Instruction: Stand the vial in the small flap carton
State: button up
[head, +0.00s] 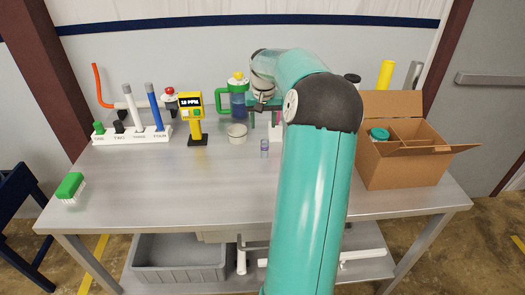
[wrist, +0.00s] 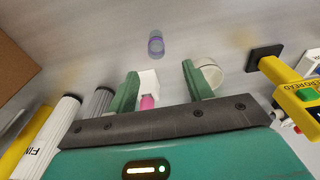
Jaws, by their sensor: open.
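The vial (head: 264,148), small and clear with a purplish band, stands on the steel table near its middle. In the wrist view the vial (wrist: 156,43) lies ahead of the fingertips, roughly in line with the gap between them. My gripper (wrist: 160,72) is open, its two green fingers apart and not touching the vial. In the head view my arm hides most of the gripper. The flap carton (head: 405,165) is an open brown cardboard box with dividers at the right, its flaps spread. A teal-lidded jar (head: 379,134) is in its left compartment.
A white cup (head: 237,134) stands left of the vial; a yellow meter (head: 192,115) is farther left. A green-handled jug (head: 237,97) is behind. A labelled rack (head: 132,135) and green brush (head: 70,187) are at left. The front middle table is clear.

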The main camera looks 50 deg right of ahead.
aim_at(265, 141)
jog(key=f, duration=0.3)
jog(key=d+f, duration=0.1)
jog(key=f, duration=0.6)
jog(key=shift+w+d, duration=0.15)
jog(key=shift+r, duration=0.1)
jog(key=shift+c, duration=0.4)
grip_shut()
jog(key=shift+r, duration=0.15)
